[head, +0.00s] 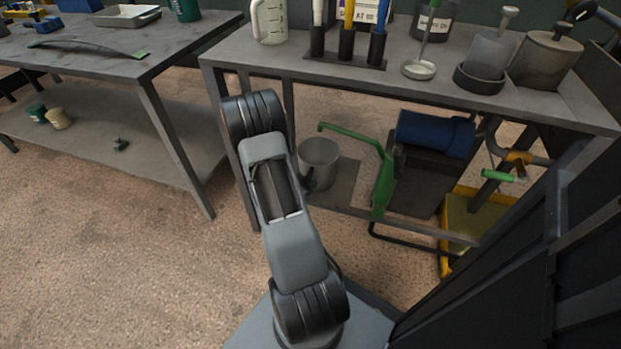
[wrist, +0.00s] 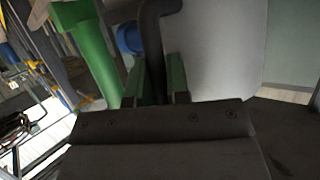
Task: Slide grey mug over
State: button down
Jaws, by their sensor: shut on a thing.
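The grey mug (head: 320,158) is on the lower shelf of the right-hand rack in the head view, just right of my arm. In the wrist view the mug (wrist: 212,45) fills the upper right as a pale wall, with its dark handle (wrist: 156,35) to the left. My gripper (wrist: 156,78) has its two green fingers on either side of that handle, shut on it. In the head view my arm hides most of my gripper. I cannot tell whether the mug touches the shelf.
The rack's top (head: 285,62) lies above the mug. A rack leg (head: 247,180) is left of my arm. Bare shelf (head: 345,178) shows beside the mug.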

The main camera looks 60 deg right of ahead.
jog(key=shift+s+a, duration=0.2)
jog(key=shift+a, duration=0.1)
jog(key=c, duration=1)
grip_release()
jog(key=shift+p+v, duration=2.45)
jog(key=shift+v, duration=4.5)
jog(key=shift+f, duration=0.1)
